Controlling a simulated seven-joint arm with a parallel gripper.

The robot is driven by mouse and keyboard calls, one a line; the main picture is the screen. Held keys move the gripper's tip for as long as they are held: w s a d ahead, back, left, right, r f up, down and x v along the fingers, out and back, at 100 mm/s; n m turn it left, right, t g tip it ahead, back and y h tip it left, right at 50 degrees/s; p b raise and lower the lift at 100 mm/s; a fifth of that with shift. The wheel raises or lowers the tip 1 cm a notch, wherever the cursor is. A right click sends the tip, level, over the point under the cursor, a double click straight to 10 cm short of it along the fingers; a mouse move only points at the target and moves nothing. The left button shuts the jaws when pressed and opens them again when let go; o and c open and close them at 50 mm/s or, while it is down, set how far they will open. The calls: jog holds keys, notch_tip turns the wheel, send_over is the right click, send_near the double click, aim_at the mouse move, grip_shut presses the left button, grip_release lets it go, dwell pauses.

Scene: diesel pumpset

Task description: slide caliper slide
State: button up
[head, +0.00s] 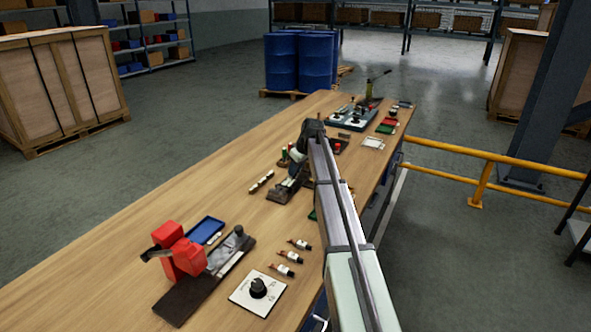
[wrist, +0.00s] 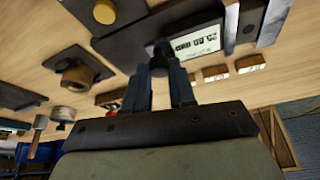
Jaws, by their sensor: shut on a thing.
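The digital caliper shows in the wrist view as a dark slide body (wrist: 222,30) with a pale display (wrist: 195,43). The display carries digits and "mm", blurred at this size. A metal beam (wrist: 272,20) extends to the right of the body. My gripper (wrist: 160,68) is shut on a small dark round knob (wrist: 158,54) at the slide's near edge, between its two fingers. In the head view my gripper (head: 290,180) is low over the middle of the bench, and my arm hides much of the caliper there.
In the wrist view, a block with a hex nut (wrist: 78,77) and several small blocks (wrist: 250,64) lie near the caliper. In the head view, a red vise-like tool (head: 182,252) and a dial plate (head: 258,291) stand on the near bench. The bench's left side (head: 180,200) is clear.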

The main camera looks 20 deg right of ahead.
grip_shut()
jog(key=shift+w+d, duration=1.15)
jog(key=o, duration=0.8)
grip_release()
jog(key=shift+s, duration=0.1)
jog(key=shift+o, duration=0.2)
jog(key=v, duration=1.3)
jog(key=shift+r, duration=0.4)
